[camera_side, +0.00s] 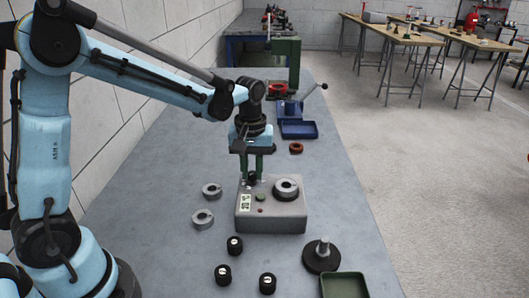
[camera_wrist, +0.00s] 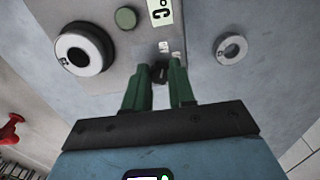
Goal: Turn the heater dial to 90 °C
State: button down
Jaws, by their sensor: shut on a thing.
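The heater (camera_side: 285,213) is a grey box on the bench. Its small black dial (camera_wrist: 160,74) sits at the back left of its top. My gripper (camera_side: 251,177) points down at the dial; its two green fingers are shut on the dial, one on each side, in the wrist view (camera_wrist: 160,72). Small white marks (camera_wrist: 163,50) lie just beside the dial, too small to read. A white °C label (camera_wrist: 161,10) is partly cut off by the frame edge; in the side view its figures are too small to read. The dial's pointer is hidden or unclear.
A grey ring (camera_side: 287,186) sits on the heater's right side, near a green button (camera_side: 261,197). Two loose rings (camera_side: 203,219) lie left of the heater. Several black knobs (camera_side: 223,274), a black-based post (camera_side: 321,256) and a green tray (camera_side: 344,285) stand in front. A blue tray (camera_side: 298,129) is behind.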

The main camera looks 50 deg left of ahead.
jog(key=m, duration=0.4)
jog(key=shift+a+m, duration=0.1)
jog(key=shift+m, duration=0.2)
jog(key=m, duration=0.4)
jog(key=shift+a+m, duration=0.1)
jog(key=shift+m, duration=0.2)
jog(key=m, duration=0.4)
jog(key=shift+a+m, duration=0.1)
jog(key=shift+m, duration=2)
jog(key=c, duration=0.9)
grip_release()
jog(key=shift+c, duration=0.2)
jog(key=shift+r, duration=0.1)
